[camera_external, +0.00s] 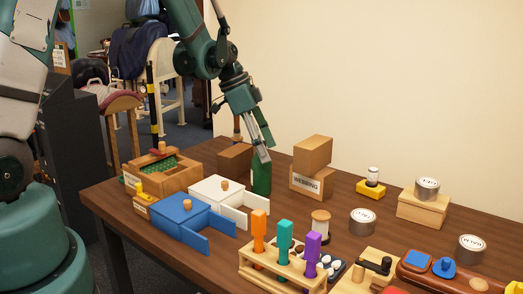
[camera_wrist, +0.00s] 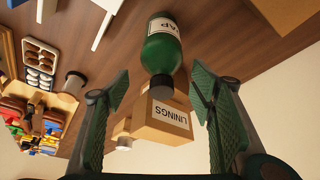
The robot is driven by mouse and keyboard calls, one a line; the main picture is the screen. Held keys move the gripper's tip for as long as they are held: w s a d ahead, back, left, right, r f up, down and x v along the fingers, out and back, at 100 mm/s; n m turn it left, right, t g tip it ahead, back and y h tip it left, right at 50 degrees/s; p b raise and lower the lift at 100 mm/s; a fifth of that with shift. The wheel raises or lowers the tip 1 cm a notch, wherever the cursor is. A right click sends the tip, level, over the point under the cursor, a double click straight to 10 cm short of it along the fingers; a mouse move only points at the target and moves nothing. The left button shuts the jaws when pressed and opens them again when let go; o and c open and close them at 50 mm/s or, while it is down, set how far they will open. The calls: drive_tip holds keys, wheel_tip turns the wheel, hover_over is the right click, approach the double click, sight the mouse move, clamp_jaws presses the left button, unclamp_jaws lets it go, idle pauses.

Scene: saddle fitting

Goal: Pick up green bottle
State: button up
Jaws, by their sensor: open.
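The green bottle (camera_external: 262,181) stands on the wooden table in the external view, beside cardboard boxes. In the wrist view the bottle (camera_wrist: 163,50) shows a pale label and a dark cap, with the cap end towards me. My gripper (camera_external: 262,150) is angled down at the bottle's upper part, and its fingers hide part of the bottle in the external view. In the wrist view my gripper (camera_wrist: 160,90) is open, with the fingers wide apart on either side of the bottle's line. I cannot tell how far the cap is from the fingertips.
A stacked cardboard box (camera_external: 313,154) stands right of the bottle, and another brown box (camera_external: 234,160) is behind left. White (camera_external: 217,199) and blue (camera_external: 187,218) drawer boxes stand in front left. A wooden rack (camera_external: 283,268) with coloured handles is nearer the front.

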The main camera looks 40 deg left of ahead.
sight(261, 168)
drive_tip(key=shift+x, duration=2.2)
drive_tip(key=c, duration=1.2)
